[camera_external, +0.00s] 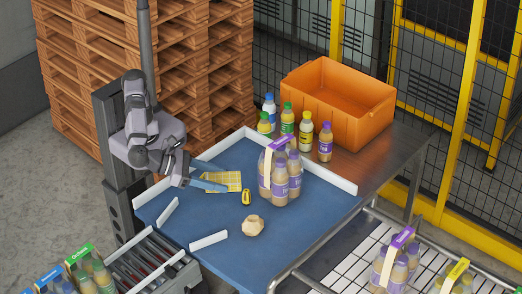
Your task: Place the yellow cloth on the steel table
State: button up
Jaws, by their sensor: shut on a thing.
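The yellow cloth (231,178) is a small checked piece at the left of the blue belt surface. My gripper (215,182) reaches in from the left, low over the belt, with its blue fingers at the cloth, and is shut on it. The fingers cover part of the cloth's near and left side. Whether the cloth is lifted clear of the belt is too small to tell. The steel table (385,160) stands at the right behind the belt, its brownish top partly covered by a crate and bottles.
An orange crate (347,125) and several bottles (305,133) stand on the steel table. A bottle pack with purple handle (279,180), a small yellow-black item (246,197) and a beige crumpled lump (253,226) are on the belt (300,222). White rails (328,174) edge it.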

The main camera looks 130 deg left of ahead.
notch_tip(320, 180, up, 12)
jog(key=p, duration=1.1)
send_over(219, 208)
notch_tip(219, 208, down, 5)
jog(key=b, duration=0.4)
jog(key=shift+s+f+b, duration=0.1)
jog(key=shift+b, duration=0.3)
notch_tip(219, 208, down, 6)
jog(key=b, duration=0.5)
jog(key=shift+f+p, duration=1.25)
jog(key=shift+f, duration=3.75)
jog(key=shift+f, duration=0.1)
jog(key=o, duration=1.1)
